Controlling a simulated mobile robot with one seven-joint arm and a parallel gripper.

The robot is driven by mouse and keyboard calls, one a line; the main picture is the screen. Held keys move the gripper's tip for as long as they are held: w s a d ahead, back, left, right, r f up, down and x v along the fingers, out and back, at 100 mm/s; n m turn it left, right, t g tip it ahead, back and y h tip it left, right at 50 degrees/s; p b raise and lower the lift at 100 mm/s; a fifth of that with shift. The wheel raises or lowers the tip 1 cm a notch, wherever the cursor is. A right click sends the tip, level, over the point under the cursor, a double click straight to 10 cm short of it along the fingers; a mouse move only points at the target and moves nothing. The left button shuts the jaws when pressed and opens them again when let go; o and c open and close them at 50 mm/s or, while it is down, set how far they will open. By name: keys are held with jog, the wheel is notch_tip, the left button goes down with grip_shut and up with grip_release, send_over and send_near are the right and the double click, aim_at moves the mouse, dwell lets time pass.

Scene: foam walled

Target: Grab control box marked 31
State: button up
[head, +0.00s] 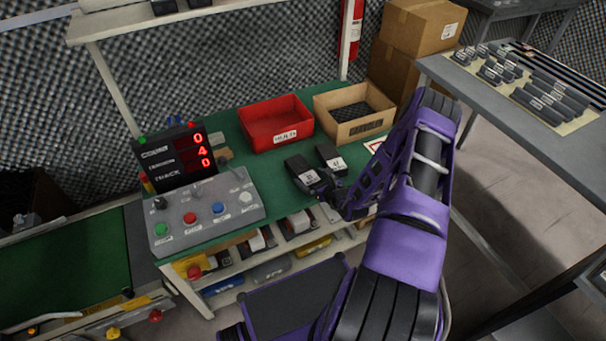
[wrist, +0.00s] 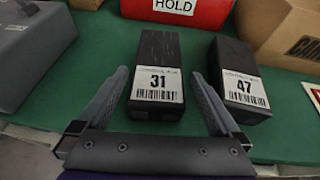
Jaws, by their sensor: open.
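The control box marked 31 (wrist: 156,62) is a black block with a white label, lying on the green bench top. In the wrist view it lies between and just beyond the fingers of my gripper (wrist: 166,100), which is open and empty. In the head view the same box (head: 297,164) is on the bench, its near end close to my gripper (head: 325,187). A second black box, marked 47 (wrist: 236,75), lies to its right, beyond the right finger. It also shows in the head view (head: 329,156).
A red bin (head: 276,126) reading HOLD and a cardboard-coloured bin (head: 353,113) stand behind the boxes. A grey button panel (head: 206,213) and a red-digit display (head: 177,158) stand to the left. The green bench top (head: 252,172) is bare between panel and boxes.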

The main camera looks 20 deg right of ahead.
aim_at(303, 172)
jog(key=shift+x, duration=2.7)
jog(key=c, duration=1.6)
